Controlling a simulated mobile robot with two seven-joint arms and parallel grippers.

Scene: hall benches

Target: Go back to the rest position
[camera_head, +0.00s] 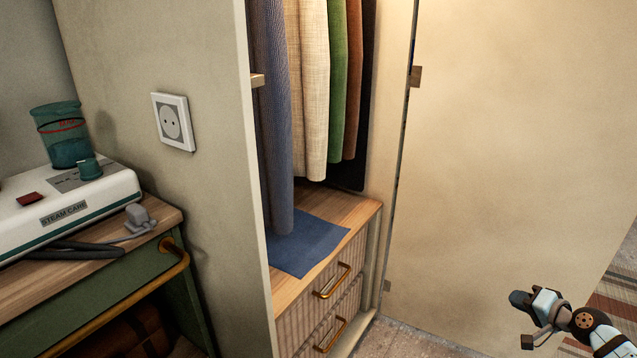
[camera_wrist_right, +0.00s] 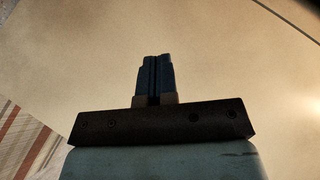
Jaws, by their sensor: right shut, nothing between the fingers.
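My right gripper (camera_head: 528,322) is at the lower right of the head view, in front of the open, cream wardrobe door (camera_head: 500,150). In the right wrist view its two dark fingers (camera_wrist_right: 157,75) are pressed together with nothing between them. The same plain pale door surface fills most of the background there. I cannot judge the exact gap between gripper and door. My left gripper does not show in either view.
The wardrobe holds several hanging garments (camera_head: 312,90), a blue cloth (camera_head: 305,245) and drawers with brass handles (camera_head: 333,282). On the left, a steam unit (camera_head: 70,208) and a grey plug (camera_head: 139,218) rest on a bench; a wall socket (camera_head: 172,122) is above. A striped rug (camera_head: 615,308) lies at right.

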